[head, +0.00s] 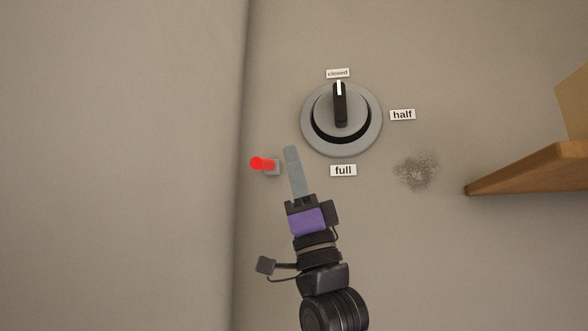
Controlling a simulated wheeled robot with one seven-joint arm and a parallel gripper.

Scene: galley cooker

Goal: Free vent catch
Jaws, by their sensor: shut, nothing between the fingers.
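The vent knob (340,117) is a grey round dial with a black handle on the wall. Its white mark points up at the "closed" label (338,73). The catch (264,164) is a small red-tipped peg with a grey base, lower left of the knob. My gripper (291,150) is shut and empty, pointing up. Its fingertips are just right of the catch's grey base in the picture. I cannot tell whether they touch it.
The "half" label (402,115) is right of the knob and the "full" label (343,170) below it. A dark speckled patch (416,171) marks the wall. A wooden shelf (530,167) juts in at right. A wall corner runs down just left of the catch.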

